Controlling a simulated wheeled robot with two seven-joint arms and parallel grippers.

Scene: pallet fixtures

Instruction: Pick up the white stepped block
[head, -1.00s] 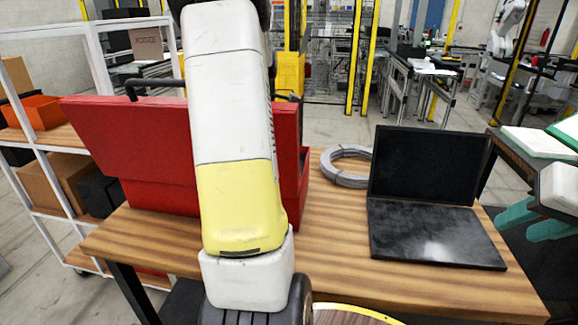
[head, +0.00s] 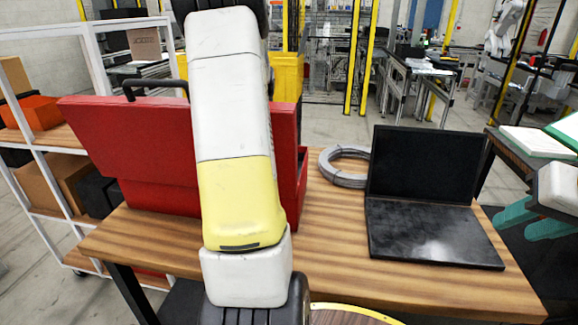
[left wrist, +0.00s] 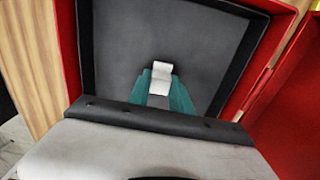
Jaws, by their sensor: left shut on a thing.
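The white stepped block (left wrist: 161,69) shows in the left wrist view between the teal fingertips of my left gripper (left wrist: 160,80). The gripper is shut on it, over the dark grey lining of the open red case (left wrist: 58,40). I cannot tell whether the block touches the lining. In the head view the red case (head: 150,150) stands on the table, and my left arm hides the left gripper and the block. My right gripper (head: 513,226) is at the right edge, its teal fingers apart and empty, away from the case.
The wooden table (head: 335,245) carries a black open laptop (head: 430,200) and a grey cable coil (head: 340,168) right of the case. A white shelf rack (head: 95,60) with boxes stands at the left. Bare table top lies between case and laptop.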

